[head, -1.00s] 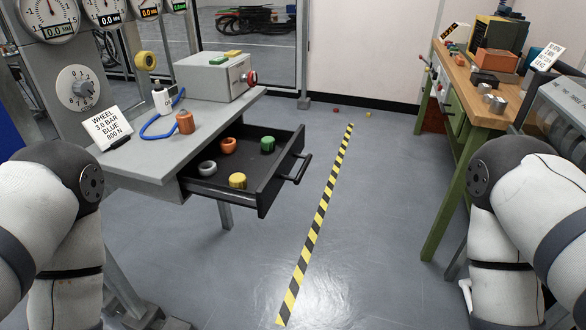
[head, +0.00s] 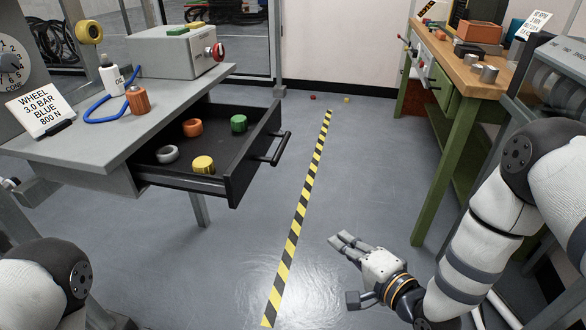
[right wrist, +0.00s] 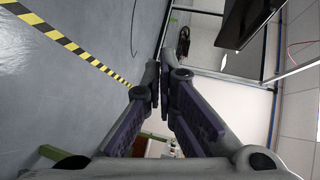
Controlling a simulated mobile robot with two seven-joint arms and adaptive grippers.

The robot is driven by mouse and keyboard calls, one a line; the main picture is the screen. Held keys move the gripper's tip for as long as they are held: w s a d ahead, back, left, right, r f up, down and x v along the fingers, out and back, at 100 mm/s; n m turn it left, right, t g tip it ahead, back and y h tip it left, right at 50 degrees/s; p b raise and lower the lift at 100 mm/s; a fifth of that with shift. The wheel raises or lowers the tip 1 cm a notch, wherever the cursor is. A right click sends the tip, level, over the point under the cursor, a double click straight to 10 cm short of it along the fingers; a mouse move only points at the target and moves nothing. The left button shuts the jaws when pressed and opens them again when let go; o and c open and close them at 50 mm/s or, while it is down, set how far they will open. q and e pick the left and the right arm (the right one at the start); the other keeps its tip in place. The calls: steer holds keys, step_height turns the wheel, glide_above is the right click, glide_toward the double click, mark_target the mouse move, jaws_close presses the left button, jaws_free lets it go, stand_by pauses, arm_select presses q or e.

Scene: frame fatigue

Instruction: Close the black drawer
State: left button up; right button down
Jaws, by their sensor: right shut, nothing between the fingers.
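The black drawer (head: 236,180) is pulled out from under the grey table (head: 120,148) at left in the head view. Its black bar handle (head: 271,149) is on the front face. Inside lie an orange ring (head: 192,127), a green ring (head: 239,123), a grey ring (head: 167,154) and a yellow ring (head: 203,165). My right gripper (head: 346,270) is low over the floor, right of the drawer and apart from it. Its fingers also show in the right wrist view (right wrist: 164,88), shut and empty. My left gripper is out of view; only part of that arm shows.
A yellow-black floor stripe (head: 298,220) runs between the drawer and my right arm. A green-legged workbench (head: 440,170) stands at right. A grey box (head: 175,52), bottles and a sign (head: 40,110) are on the grey table. The floor beside the drawer is clear.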

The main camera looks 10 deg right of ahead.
steer(key=w+r+m+t+y, duration=0.2)
steer(key=w+r+m+t, duration=0.15)
steer(key=w+r, duration=0.4)
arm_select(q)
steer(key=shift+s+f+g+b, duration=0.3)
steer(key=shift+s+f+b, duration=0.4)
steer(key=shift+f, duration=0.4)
arm_select(e)
steer(key=w+a+r, duration=0.3)
steer(key=w+a, duration=0.4)
steer(key=w, duration=0.1)
steer(key=shift+w+r+n, duration=0.25)
steer(key=shift+n, duration=0.2)
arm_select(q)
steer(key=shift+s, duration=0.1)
arm_select(e)
steer(key=shift+a+t, duration=0.1)
steer(key=shift+t, duration=0.15)
